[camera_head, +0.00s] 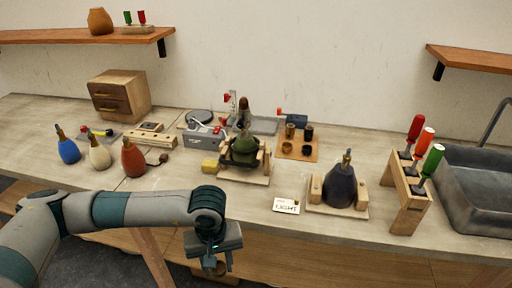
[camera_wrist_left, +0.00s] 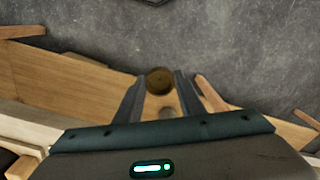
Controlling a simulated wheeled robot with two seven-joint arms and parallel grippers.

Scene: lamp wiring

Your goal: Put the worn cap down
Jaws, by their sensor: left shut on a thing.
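My left gripper (camera_head: 214,262) hangs in front of the bench's front edge, below the level of the top. It is shut on a small round brownish cap, the worn cap (camera_wrist_left: 160,80), which shows between the fingers in the left wrist view. In the head view the cap is small and partly hidden by the gripper. A light wooden piece lies below the gripper, and in the left wrist view its board (camera_wrist_left: 90,88) shows beneath the cap. I cannot tell whether the cap touches it. My right gripper is not in view.
The bench top (camera_head: 240,205) carries a wooden cradle with a green lamp body (camera_head: 243,148) and another with a dark one (camera_head: 341,186). A wooden board with several small cups (camera_head: 311,155) stands behind. A screwdriver rack (camera_head: 406,190) and sink (camera_head: 475,185) are at right.

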